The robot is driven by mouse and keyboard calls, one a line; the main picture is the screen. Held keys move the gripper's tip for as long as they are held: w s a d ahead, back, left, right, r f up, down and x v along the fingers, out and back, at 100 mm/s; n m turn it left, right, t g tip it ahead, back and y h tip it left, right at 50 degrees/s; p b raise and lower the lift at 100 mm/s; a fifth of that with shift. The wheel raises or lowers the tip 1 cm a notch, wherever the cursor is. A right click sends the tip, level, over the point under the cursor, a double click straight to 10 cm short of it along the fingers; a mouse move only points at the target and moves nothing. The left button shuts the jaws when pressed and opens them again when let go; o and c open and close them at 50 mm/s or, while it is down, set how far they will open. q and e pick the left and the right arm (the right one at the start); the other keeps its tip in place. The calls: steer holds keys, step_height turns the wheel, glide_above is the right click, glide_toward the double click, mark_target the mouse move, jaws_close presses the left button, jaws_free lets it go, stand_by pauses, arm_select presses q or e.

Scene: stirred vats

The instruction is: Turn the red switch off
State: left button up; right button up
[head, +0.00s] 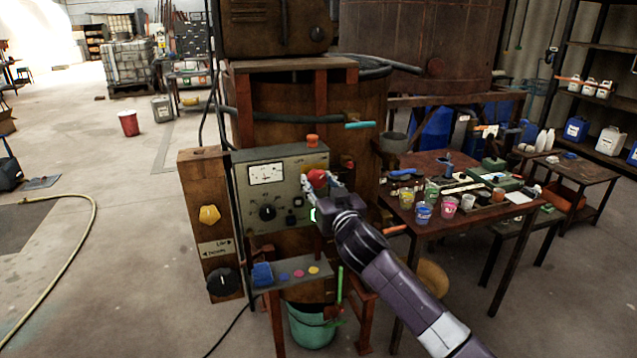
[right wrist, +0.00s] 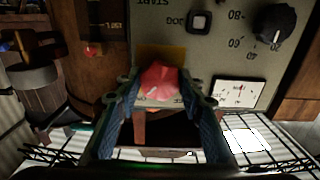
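The red switch (head: 318,178) is a rounded red knob on the front of the grey-green control panel (head: 285,165). In the right wrist view the red switch (right wrist: 160,82) sits between my two fingers, against a yellow plate, with the panel lettering upside down. My right gripper (head: 326,190) reaches the panel from the lower right. In the right wrist view the fingers of the right gripper (right wrist: 160,95) flank the knob closely on both sides and appear to touch it. The switch's marks are partly hidden. My left gripper is not in view.
The panel also has a gauge (head: 266,174), a black dial (head: 267,212) and an orange piece (head: 312,141) on top. A cluttered table (head: 440,165) stands to the right. The floor at left is mostly open, with a hose (head: 92,225).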

steer(key=c, duration=0.4)
steer(key=shift+c, duration=0.2)
steer(key=shift+n, duration=0.3)
steer(key=n+p, duration=0.1)
steer(key=n, duration=0.2)
steer(key=shift+n, duration=0.3)
steer(key=n+p, duration=0.1)
steer(key=n, duration=0.2)
steer(key=shift+n, duration=0.4)
steer(key=n+p, duration=0.2)
steer(key=n, duration=0.3)
steer(key=shift+f+n+p, duration=0.1)
steer(key=shift+n+p, duration=0.45)
steer(key=shift+n, duration=1.85)
